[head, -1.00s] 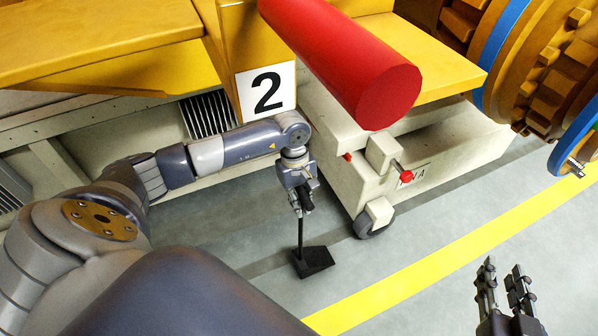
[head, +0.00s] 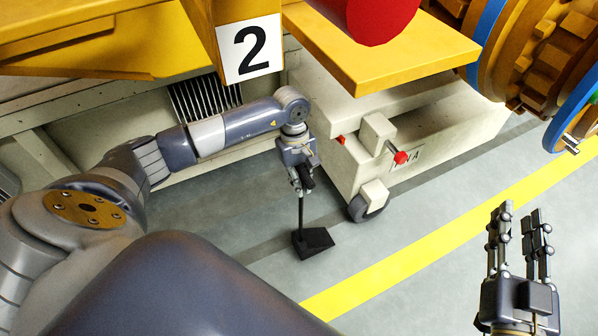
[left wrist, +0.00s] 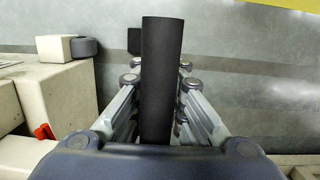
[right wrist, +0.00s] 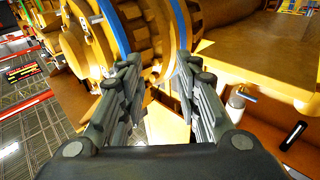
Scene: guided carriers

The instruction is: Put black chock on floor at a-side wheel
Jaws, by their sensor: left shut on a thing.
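The black chock (head: 315,241) is a dark wedge block on a thin upright handle. My left gripper (head: 302,190) is shut on the top of that handle, and the block hangs at or just above the floor; I cannot tell if it touches. In the left wrist view the dark handle (left wrist: 162,70) stands between the fingers, with a black piece (left wrist: 134,40) behind it. My right gripper (head: 520,215) is open and empty.
The cream carrier (head: 340,130) has a red-tipped knob (head: 401,157) above the wheel. A red cylinder (head: 375,15) and yellow plate (head: 385,60) overhang it. Grey floor with a yellow line (head: 400,261) is clear in front. A ringed brown machine stands at right.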

